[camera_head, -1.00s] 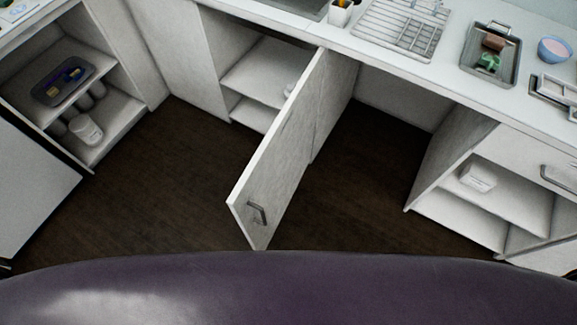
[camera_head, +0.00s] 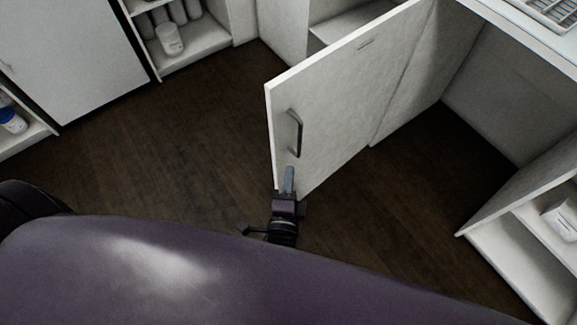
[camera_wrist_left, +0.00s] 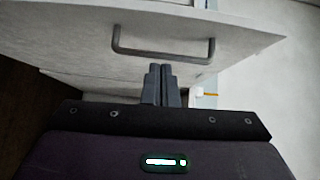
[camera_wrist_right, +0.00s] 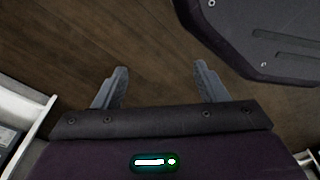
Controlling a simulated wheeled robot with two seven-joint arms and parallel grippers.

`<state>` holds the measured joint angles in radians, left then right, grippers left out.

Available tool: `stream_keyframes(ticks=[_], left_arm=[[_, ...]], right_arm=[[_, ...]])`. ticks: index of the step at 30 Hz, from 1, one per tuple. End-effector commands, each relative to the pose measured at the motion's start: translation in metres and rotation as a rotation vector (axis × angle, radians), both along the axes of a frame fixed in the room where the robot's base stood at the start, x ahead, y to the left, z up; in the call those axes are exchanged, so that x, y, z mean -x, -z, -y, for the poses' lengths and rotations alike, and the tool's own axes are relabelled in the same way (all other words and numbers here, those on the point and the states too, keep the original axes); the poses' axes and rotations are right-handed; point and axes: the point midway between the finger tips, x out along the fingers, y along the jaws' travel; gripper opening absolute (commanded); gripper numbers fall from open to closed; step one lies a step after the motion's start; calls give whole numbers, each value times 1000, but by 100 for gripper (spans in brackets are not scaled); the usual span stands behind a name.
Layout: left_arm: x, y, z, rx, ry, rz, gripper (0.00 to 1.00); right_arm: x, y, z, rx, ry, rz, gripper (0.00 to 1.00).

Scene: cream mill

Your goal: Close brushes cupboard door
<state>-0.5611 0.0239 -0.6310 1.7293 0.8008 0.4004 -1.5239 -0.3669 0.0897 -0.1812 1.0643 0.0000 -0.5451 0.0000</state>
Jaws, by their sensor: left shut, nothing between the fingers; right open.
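The cupboard door (camera_head: 345,95) is a pale grey-white panel, standing open and jutting out from the counter in the head view. Its dark bar handle (camera_head: 295,132) is near the free edge. My left gripper (camera_head: 288,180) is shut and empty, close to the lower part of the door's free end, below the handle. In the left wrist view its closed fingers (camera_wrist_left: 162,85) point at the door just below the handle (camera_wrist_left: 163,50); I cannot tell whether they touch it. My right gripper (camera_wrist_right: 155,85) is open and empty over the dark floor, and is not in the head view.
An open shelf (camera_head: 200,38) with a white tub (camera_head: 169,39) stands at the back left. Another open cupboard (camera_head: 545,235) with a white box is at the right. The dark wooden floor (camera_head: 170,140) is clear around the door.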

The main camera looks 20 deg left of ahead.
Motion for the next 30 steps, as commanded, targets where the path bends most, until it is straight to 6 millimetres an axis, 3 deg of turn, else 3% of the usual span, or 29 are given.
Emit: stream_keyframes(ticks=[7,21,30], left_arm=[[-14,-15,-6,-46,-29,35,0],[-88,-14,-22,-44,-27,31,0],[-97,-14,-24,-44,-26,29,0]], right_arm=[[-5,2,-1,-1,1,3,66],[-14,-1,-2,-1,2,10,66],[-15,-2,-3,-1,1,10,66]])
